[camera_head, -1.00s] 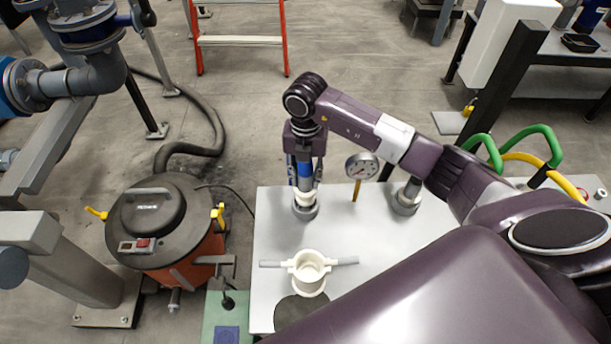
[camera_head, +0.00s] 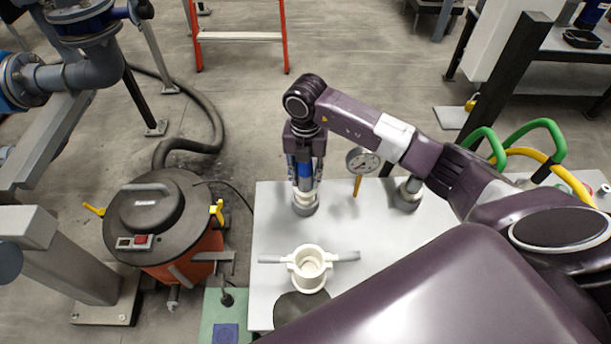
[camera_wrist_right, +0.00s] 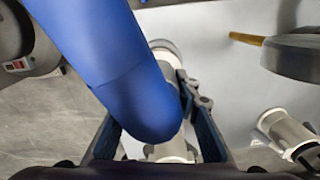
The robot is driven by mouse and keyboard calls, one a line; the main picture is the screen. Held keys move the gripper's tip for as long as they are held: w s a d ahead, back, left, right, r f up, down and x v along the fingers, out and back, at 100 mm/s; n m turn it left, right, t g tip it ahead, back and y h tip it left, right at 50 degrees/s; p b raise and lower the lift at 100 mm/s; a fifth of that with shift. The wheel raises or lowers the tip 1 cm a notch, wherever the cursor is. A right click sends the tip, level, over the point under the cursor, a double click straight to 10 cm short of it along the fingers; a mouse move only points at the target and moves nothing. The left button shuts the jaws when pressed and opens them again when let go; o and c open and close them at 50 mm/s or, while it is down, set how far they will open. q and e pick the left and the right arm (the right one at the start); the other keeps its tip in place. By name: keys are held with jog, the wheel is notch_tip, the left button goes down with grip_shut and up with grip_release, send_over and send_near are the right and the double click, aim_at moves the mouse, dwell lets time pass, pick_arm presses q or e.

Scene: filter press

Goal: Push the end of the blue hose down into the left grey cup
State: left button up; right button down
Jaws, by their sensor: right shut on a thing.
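My right gripper (camera_head: 304,175) points down above the left grey cup (camera_head: 304,208) on the table. It is shut on the blue hose (camera_head: 305,171), whose cream-coloured end (camera_head: 304,194) stands roughly upright at the cup's mouth. How deep the end sits in the cup cannot be told. In the right wrist view the blue hose (camera_wrist_right: 115,65) bends down between the two fingers (camera_wrist_right: 155,140) and hides much of the end and cup. My left gripper is not in view.
A white two-handled pot (camera_head: 309,268) is nearer on the pale table (camera_head: 275,230). An orange drum vacuum (camera_head: 165,225) stands on the floor at left.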

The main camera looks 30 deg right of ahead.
jog(key=shift+f+b, duration=1)
jog(key=shift+f, duration=0.35)
jog(key=c, duration=1.4)
grip_release()
notch_tip(320, 180, up, 12)
jog(key=shift+r, duration=0.1)
jog(key=shift+s, duration=0.1)
